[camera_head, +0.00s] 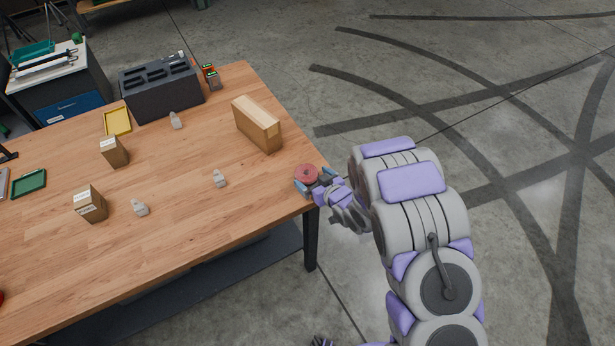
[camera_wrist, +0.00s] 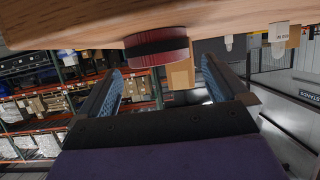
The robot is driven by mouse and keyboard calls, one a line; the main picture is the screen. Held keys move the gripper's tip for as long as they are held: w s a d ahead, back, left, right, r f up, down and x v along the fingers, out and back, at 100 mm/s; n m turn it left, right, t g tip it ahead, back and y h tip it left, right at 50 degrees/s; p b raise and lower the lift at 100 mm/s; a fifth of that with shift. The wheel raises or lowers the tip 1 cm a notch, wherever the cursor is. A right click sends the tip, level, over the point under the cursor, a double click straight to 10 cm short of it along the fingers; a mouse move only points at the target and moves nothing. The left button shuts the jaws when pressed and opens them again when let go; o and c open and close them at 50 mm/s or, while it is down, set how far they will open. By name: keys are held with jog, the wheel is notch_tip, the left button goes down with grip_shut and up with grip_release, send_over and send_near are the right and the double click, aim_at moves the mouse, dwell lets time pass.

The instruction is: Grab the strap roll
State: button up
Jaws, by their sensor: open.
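The strap roll (camera_head: 306,174) is a red, round, flat roll at the right edge of the wooden table. In the wrist view the roll (camera_wrist: 157,46) shows as a red and dark disc beyond and between the fingers. My gripper (camera_head: 316,185) is at the table's right corner, right by the roll. In the wrist view my gripper (camera_wrist: 160,85) is open, with one blue-padded finger on each side and the space between them empty. The wrist view is tilted, so I cannot tell whether a finger touches the roll.
A dark slotted case (camera_head: 161,88) stands at the back. Small boxes and a yellow tray (camera_head: 117,121) are farther left. Open floor lies to the right.

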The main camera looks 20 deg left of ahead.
aim_at(308, 174)
jog(key=shift+w+a+f, duration=0.2)
jog(key=shift+a+f, duration=0.05)
jog(key=shift+a, duration=0.3)
jog(key=shift+w+a+f, duration=0.15)
jog(key=shift+a+f, duration=0.1)
jog(key=shift+a, duration=0.25)
jog(key=shift+w+d+f+b, duration=0.1)
jog(key=shift+w+d+b, duration=0.2)
jog(key=shift+w, duration=0.15)
jog(key=x, duration=0.4)
jog(key=shift+b, duration=0.4)
jog(key=shift+a, duration=0.35)
jog(key=shift+d+f, duration=0.1)
jog(key=shift+d, duration=0.15)
jog(key=c, duration=0.9)
